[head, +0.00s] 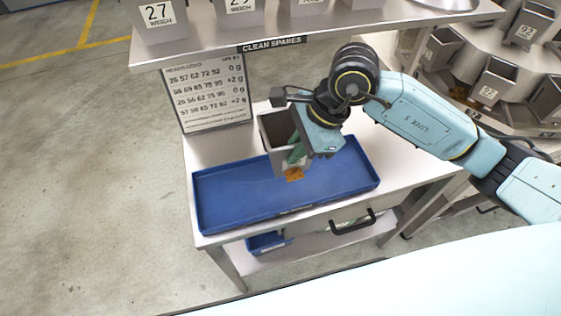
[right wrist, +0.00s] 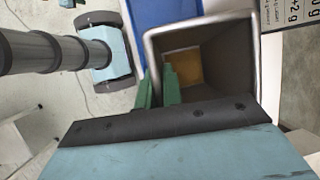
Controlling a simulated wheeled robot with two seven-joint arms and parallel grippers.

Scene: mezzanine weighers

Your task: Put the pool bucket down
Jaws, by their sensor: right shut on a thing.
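The pool bucket (head: 277,135), a grey metal bucket with an open top and an orange patch low on its front, is held over the back edge of the blue tray (head: 232,209). My right gripper (head: 297,153) is shut on its wall with green fingers. In the right wrist view, the bucket (right wrist: 214,30) shows its open mouth, empty but for an orange-brown area at the bottom, and the green fingers (right wrist: 158,88) grip its near side. I cannot tell whether the bucket's underside touches the tray. My left gripper is not in view.
A shelf (head: 215,45) labelled "CLEAN SPARES" carries several buckets above. A number sheet (head: 208,93) stands behind. The tray's left part is clear. More numbered buckets (head: 495,80) sit at right.

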